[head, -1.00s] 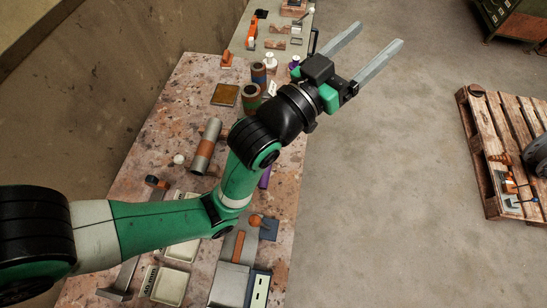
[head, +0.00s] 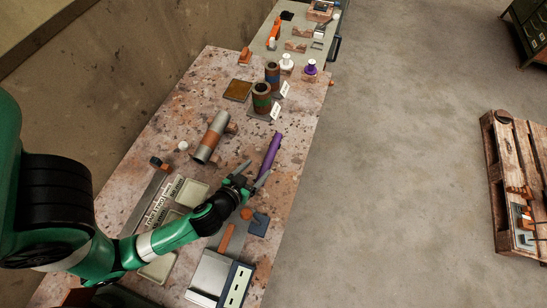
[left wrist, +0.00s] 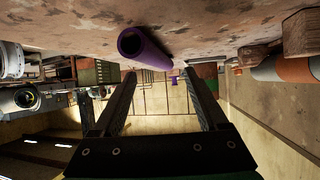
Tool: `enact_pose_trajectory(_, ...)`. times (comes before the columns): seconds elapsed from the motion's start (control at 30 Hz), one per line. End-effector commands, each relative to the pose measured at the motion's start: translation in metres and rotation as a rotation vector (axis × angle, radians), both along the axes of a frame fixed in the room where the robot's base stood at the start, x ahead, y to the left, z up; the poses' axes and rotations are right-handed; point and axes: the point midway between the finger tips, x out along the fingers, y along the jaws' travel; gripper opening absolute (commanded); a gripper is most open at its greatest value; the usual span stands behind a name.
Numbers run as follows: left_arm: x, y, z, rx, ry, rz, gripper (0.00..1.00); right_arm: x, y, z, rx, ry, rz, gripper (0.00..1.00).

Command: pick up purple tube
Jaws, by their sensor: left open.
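The purple tube (head: 271,152) lies on the speckled table near its right edge in the head view. In the left wrist view, the tube (left wrist: 148,48) shows its round open end toward the camera, against the table surface at the top of the picture. My left gripper (head: 259,168) is open and empty at the near end of the tube, its two fingers pointing along it. In the left wrist view, the fingers (left wrist: 159,74) are spread apart and the tube appears above the gap between them. Contact cannot be told. My right gripper is in neither view.
A grey and orange pipe (head: 210,137) lies left of the tube. Two upright ringed cylinders (head: 262,98) with labels stand farther back. Shallow trays (head: 192,192) and a grey box (head: 209,275) lie nearer. Open floor is to the right.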

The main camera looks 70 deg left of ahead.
Motion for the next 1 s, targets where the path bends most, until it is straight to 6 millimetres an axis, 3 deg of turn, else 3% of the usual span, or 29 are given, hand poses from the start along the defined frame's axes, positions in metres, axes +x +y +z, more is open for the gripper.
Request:
enact_pose_trajectory(0.27,0.015,0.012,-0.008,0.000,-0.003,0.001,0.76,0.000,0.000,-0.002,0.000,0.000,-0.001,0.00)
enact_pose_trajectory(0.53,0.046,0.035,-0.026,-0.001,-0.003,0.003,0.76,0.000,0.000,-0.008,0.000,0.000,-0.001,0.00)
enact_pose_trajectory(0.8,0.051,0.039,-0.028,0.001,-0.002,-0.001,0.76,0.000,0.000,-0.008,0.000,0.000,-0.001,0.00)
enact_pose_trajectory(0.83,0.051,0.039,-0.028,0.001,-0.002,-0.001,0.74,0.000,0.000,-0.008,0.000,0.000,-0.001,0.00)
enact_pose_trajectory(1.0,0.051,0.039,-0.028,0.000,-0.002,0.000,0.44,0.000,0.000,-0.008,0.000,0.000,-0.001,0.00)
